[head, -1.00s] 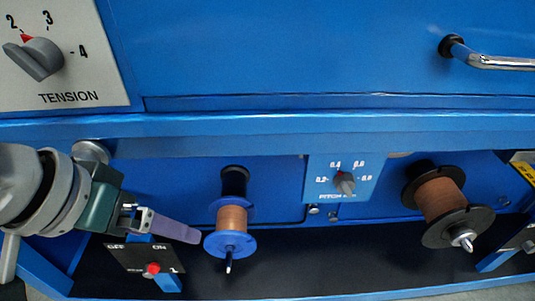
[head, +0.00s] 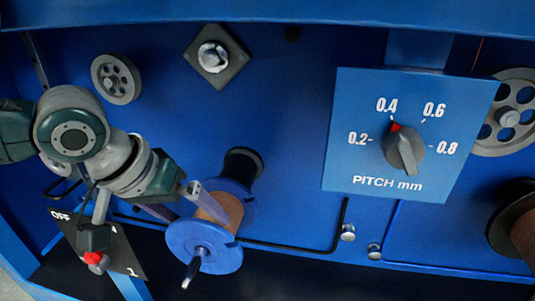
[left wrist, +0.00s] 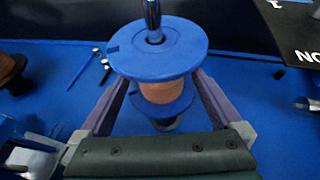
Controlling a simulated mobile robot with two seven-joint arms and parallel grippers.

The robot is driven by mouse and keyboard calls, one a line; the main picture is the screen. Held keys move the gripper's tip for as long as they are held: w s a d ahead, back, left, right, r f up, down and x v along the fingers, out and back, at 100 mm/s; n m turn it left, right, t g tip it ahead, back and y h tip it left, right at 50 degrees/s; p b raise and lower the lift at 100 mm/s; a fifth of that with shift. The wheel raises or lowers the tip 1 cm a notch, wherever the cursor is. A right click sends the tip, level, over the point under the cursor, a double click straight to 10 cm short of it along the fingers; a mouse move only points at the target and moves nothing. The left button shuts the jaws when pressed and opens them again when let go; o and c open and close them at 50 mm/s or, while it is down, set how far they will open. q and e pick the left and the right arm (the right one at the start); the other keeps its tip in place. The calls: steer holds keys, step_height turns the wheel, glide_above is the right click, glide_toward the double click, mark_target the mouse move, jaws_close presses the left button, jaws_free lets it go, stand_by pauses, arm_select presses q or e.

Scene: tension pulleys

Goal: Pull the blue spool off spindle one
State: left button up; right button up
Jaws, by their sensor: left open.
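The blue spool (head: 204,246) has two blue flanges and a copper-coloured wound core, and sits on a spindle (head: 192,272) that sticks out through its front flange. It also shows in the left wrist view (left wrist: 157,48), with the metal spindle tip (left wrist: 153,20) above it. My left gripper (head: 207,212) is open at the spool, with one finger in front of the copper winding. In the left wrist view, its two purple fingers (left wrist: 160,95) stand on either side of the winding, between the flanges. Whether they touch it I cannot tell. My right gripper is not in view.
A pitch dial plate (head: 405,175) is right of the spool. An OFF/ON switch plate with a red knob (head: 94,258) lies below my left arm. Grey pulleys (head: 116,79) and a square bolted plate (head: 216,56) are above. Another dark spool (head: 517,222) is at the right edge.

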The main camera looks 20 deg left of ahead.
mark_target(224, 256)
arm_select(q)
steer(key=b+x, duration=0.4)
steer(key=x, duration=0.2)
steer(key=shift+w+f, duration=0.1)
steer(key=shift+f, duration=0.1)
steer(key=shift+c, duration=0.2)
jaws_close()
stand_by(0.4)
steer(key=shift+w+d+r, duration=0.1)
steer(key=shift+r, duration=0.1)
